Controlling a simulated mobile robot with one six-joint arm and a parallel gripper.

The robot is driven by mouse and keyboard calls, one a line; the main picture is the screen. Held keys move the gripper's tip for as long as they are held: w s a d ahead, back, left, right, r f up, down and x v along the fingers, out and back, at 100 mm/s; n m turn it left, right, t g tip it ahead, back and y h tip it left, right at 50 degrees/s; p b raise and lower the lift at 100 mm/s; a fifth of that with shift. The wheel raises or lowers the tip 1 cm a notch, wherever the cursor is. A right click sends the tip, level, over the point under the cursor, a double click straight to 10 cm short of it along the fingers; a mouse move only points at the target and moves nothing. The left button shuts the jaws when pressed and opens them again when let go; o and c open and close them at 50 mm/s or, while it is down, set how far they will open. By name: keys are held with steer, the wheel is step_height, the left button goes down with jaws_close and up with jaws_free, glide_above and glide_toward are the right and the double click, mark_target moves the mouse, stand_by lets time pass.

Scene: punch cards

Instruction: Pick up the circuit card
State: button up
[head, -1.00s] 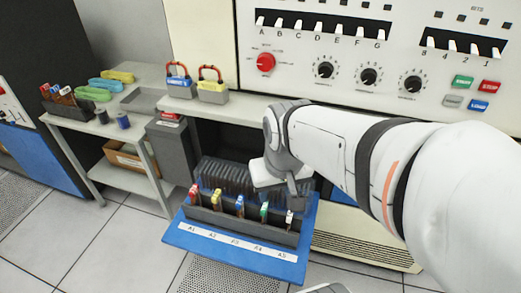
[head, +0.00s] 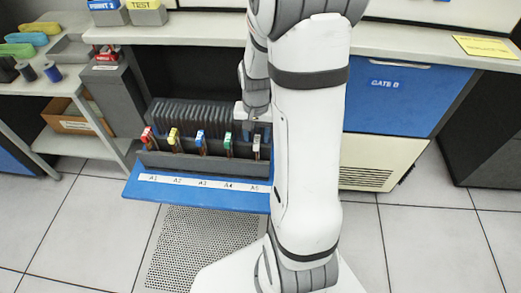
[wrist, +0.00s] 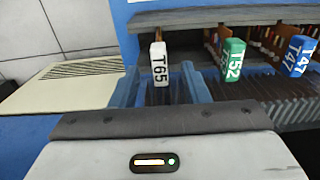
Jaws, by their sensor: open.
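Circuit cards with coloured tabs stand in a dark rack (head: 190,160) on a pulled-out blue drawer: red (head: 147,134), yellow (head: 173,136), blue (head: 200,138), green (head: 228,140) and white (head: 257,142). In the wrist view the white tab (wrist: 159,63) reads T65, the green tab (wrist: 233,60) T52 and the blue tab (wrist: 298,57) T47. My gripper (wrist: 160,90) is open, with one finger on each side of the white-tabbed card and gaps between. In the head view my gripper is mostly hidden by my arm near the rack's right end.
The blue drawer front (head: 190,194) carries labels A1 to A5. A grey counter (head: 200,36) overhangs the rack. A blue cabinet door marked GATE B (head: 400,95) is right of my arm. A side table (head: 60,105) stands at the left. The floor in front is open.

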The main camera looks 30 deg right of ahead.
mark_target(257, 141)
step_height(257, 141, down, 5)
steer(key=shift+d+b, duration=0.1)
steer(key=shift+b, duration=0.35)
steer(key=shift+c, duration=0.4)
jaws_close()
